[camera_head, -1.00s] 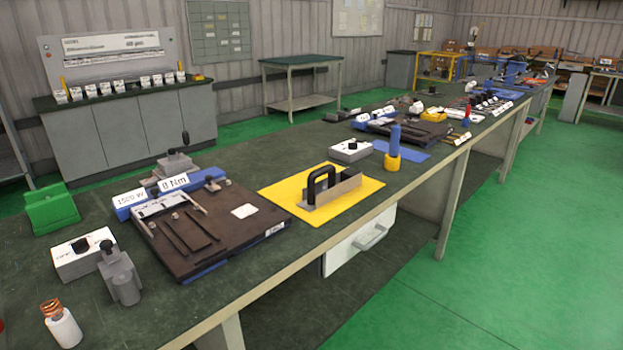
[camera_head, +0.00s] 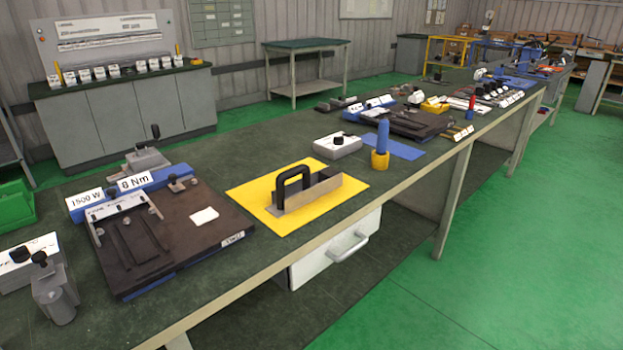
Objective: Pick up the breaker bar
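Neither of my grippers is in view.
Left of the mat lies a dark fixture plate (camera_head: 150,255) with "1500 W" and "8 Nm" labels behind it. A white switch box (camera_head: 337,146) and a blue-and-yellow tool (camera_head: 381,146) stand beyond the mat. A drawer (camera_head: 335,250) hangs below. Green floor is clear at right.

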